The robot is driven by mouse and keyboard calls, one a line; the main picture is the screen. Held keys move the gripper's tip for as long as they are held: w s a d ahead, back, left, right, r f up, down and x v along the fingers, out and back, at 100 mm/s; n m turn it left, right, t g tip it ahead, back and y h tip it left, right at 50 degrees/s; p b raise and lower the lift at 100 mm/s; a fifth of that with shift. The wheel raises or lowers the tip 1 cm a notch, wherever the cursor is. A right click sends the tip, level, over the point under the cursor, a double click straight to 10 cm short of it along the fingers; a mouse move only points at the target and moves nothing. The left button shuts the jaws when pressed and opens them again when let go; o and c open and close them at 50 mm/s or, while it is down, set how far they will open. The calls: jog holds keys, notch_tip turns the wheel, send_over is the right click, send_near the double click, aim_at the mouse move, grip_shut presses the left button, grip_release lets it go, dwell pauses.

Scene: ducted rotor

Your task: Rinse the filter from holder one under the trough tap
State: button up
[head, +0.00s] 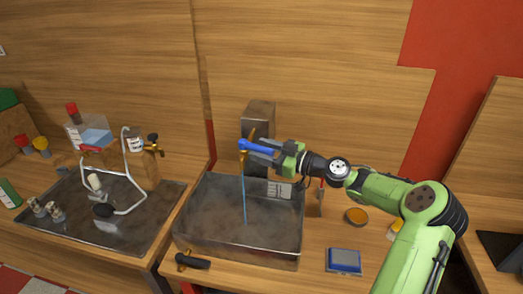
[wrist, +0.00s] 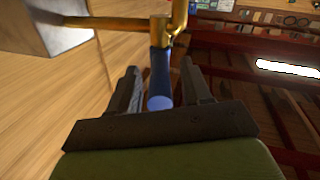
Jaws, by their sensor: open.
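The metal trough (head: 205,243) stands at the counter's middle, with a brass tap (head: 243,155) above its back part. The tap also shows in the wrist view (wrist: 120,22). A thin blue stream (head: 244,200) runs from the tap down into the trough. My gripper (head: 262,149) is at the tap's blue lever (head: 257,146). In the wrist view my gripper (wrist: 160,72) is open, with the blue lever (wrist: 160,75) between its two fingers. A pale, lined rectangular piece (head: 279,189) shows at the trough's back right; I cannot tell whether it is the filter. Holder one is not identifiable.
A dark sink tray (head: 130,232) with a bent metal stand and bottles lies to the left. A blue-grey square device (head: 343,261) and an orange round dish (head: 356,216) lie right of the trough. A grey block (head: 257,116) stands behind the tap.

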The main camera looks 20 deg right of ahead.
jog(key=v, duration=1.5)
